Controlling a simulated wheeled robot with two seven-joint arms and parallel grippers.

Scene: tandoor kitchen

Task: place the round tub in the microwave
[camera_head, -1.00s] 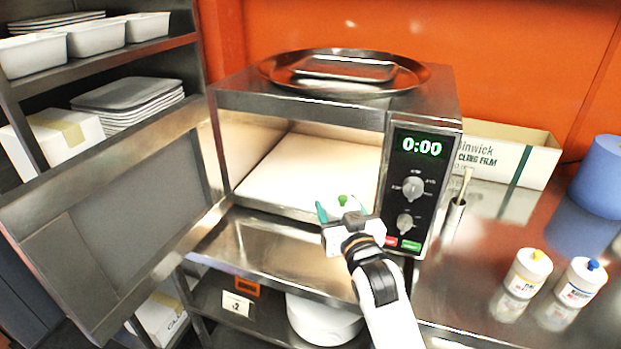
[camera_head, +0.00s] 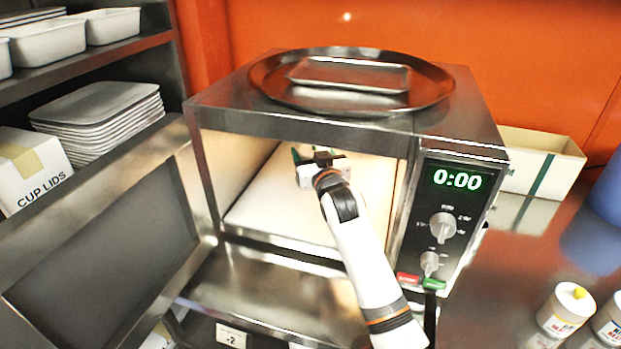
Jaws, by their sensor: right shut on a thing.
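The microwave (camera_head: 300,125) stands on the steel counter with its door (camera_head: 100,240) swung open to the left. Its pale cavity floor (camera_head: 260,215) is bare where I can see it. My right gripper (camera_head: 316,156) is inside the cavity opening, above the floor, shut on the round tub. The tub itself is hidden behind the gripper and wrist, so I cannot tell whether it touches the floor. My left gripper is not in view.
A round steel tray (camera_head: 432,88) with a smaller tray (camera_head: 350,74) lies on top of the microwave. The control panel (camera_head: 448,220) stands right of the opening, close to my forearm. A shelf of stacked trays (camera_head: 95,105) is at left.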

